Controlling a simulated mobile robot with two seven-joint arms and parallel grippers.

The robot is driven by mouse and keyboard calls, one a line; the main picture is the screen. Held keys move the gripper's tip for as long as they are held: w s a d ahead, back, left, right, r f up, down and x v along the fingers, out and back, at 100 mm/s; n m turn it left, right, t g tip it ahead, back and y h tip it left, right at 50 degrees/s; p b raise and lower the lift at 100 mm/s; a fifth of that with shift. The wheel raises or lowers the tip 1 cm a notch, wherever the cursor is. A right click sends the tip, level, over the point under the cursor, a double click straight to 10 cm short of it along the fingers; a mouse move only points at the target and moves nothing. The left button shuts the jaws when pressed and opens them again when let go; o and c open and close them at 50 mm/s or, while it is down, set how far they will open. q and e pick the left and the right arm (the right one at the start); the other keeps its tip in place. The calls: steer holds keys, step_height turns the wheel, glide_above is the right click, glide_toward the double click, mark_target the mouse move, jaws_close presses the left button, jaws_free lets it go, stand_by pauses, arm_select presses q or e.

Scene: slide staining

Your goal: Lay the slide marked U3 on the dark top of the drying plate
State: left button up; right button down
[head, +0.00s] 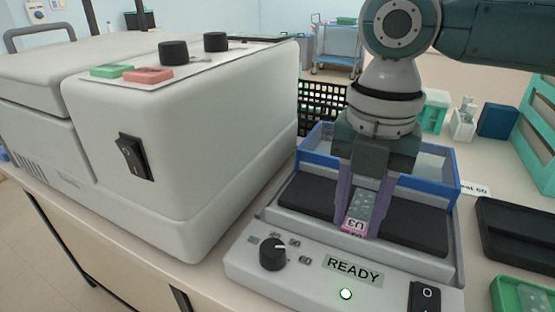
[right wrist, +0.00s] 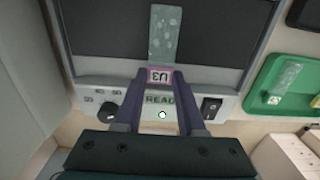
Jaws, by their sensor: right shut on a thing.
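The slide marked U3 (head: 357,213) is a clear strip with a pink label end. My right gripper (head: 356,222) is shut on it at the label end, and the slide also shows in the right wrist view (right wrist: 164,42). The drying plate (head: 413,222) has a dark top, a grey body, a dial, a READY display and a lit green lamp. The slide is over the dark top, near its front edge; I cannot tell whether it touches. In the right wrist view the fingers (right wrist: 160,88) straddle the label. My left gripper is not in view.
A large white machine (head: 190,130) stands close on the left. A blue-rimmed tray (head: 440,188) is behind the plate. A black tray (head: 520,235) and a green tray (right wrist: 292,85) holding a slide lie to the right. Small racks stand at the back right.

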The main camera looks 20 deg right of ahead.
steer(key=shift+f, duration=0.15)
steer(key=shift+c, duration=2.1)
jaws_free()
step_height(320, 180, up, 10)
steer(key=p, duration=0.1)
